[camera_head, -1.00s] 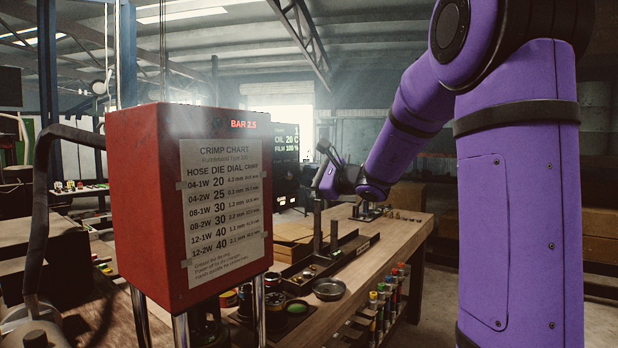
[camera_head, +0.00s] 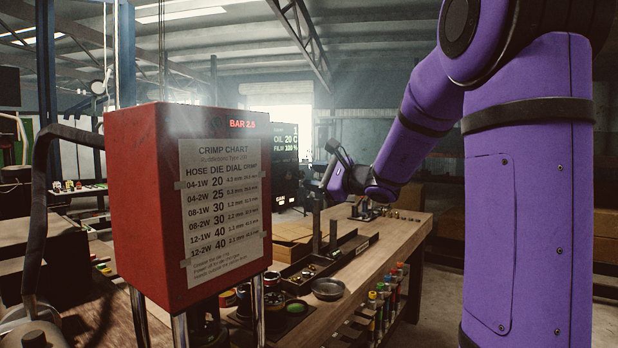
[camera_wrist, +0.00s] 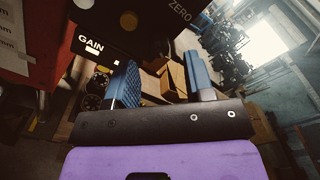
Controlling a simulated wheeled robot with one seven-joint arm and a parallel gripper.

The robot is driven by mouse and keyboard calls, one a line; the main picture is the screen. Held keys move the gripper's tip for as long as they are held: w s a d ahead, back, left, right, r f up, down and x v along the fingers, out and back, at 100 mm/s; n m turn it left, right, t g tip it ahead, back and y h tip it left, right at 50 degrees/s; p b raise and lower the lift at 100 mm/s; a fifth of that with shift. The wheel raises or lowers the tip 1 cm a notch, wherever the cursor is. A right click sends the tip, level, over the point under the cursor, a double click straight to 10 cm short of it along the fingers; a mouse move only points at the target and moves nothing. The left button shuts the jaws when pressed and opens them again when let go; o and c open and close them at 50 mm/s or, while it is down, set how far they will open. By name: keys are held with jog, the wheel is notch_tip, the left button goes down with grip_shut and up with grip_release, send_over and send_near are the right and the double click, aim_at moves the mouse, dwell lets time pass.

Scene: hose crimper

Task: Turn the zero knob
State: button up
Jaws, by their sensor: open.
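In the wrist view a dark panel (camera_wrist: 112,24) carries the labels GAIN and ZERO, the ZERO label (camera_wrist: 180,12) at the top right. A dim round spot (camera_wrist: 128,20) shows between the labels; I cannot tell whether it is a knob. The zero knob itself is not clearly visible. My gripper (camera_wrist: 157,62) is open below the panel in the wrist view, its two blue-padded fingers apart with nothing held between them. In the head view my gripper (camera_head: 331,165) is beyond the red crimper box, beside the dark display (camera_head: 285,152), partly hidden by its own wrist.
The red box (camera_head: 150,200) with the crimp chart (camera_head: 222,210) stands at left front. The wooden bench (camera_head: 385,262) holds trays, a round metal dish (camera_head: 328,289) and small fittings. Coloured bottles (camera_head: 385,300) stand beneath its edge. The floor right of the bench is clear.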

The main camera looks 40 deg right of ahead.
jog(key=v, duration=0.8)
jog(key=shift+s, duration=0.25)
jog(key=s+a+f+n+g+y, duration=0.1)
jog(key=s+a+f+n+g, duration=0.2)
jog(key=s+a+n+g, duration=0.45)
jog(key=s+a+f+n+g+y, duration=0.1)
jog(key=s+a+f+n+g, duration=0.2)
jog(key=a, duration=0.8)
jog(key=s+f+n+g+h, duration=0.1)
jog(key=s+f+n+h, duration=0.3)
jog(key=s+n+h, duration=0.4)
jog(key=s+n, duration=0.3)
jog(key=s, duration=0.2)
jog(key=shift+a+f+n, duration=0.35)
jog(key=shift+a+f, duration=0.05)
jog(key=shift+s, duration=0.1)
dwell(0.8)
